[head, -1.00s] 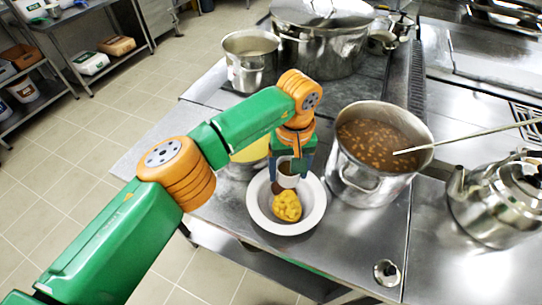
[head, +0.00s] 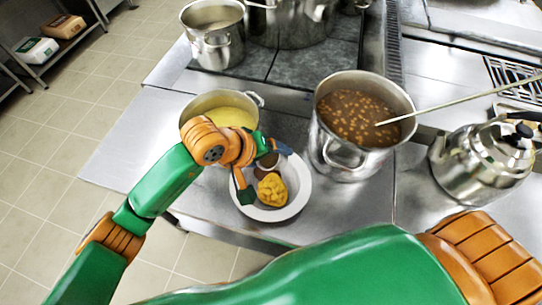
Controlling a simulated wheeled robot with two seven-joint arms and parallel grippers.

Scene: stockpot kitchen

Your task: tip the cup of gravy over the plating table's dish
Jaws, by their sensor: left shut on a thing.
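The dish (head: 298,202) is a wide white bowl on the steel table, holding a yellow lump of food (head: 272,190). My left gripper (head: 261,168) is over the dish's upper left part, shut on a small cup of brown gravy (head: 268,161). The gripper hides much of the cup, so its exact tilt is hard to tell. A brown patch shows beside the yellow food, just below the cup. My right arm crosses the bottom right; its gripper is out of view.
A pot of yellow food (head: 232,116) stands just behind the dish. A large bean pot (head: 345,160) with a long spoon handle (head: 450,108) stands to the right. A kettle (head: 480,165) is at far right, another pot (head: 213,45) at the back. The table's left part is clear.

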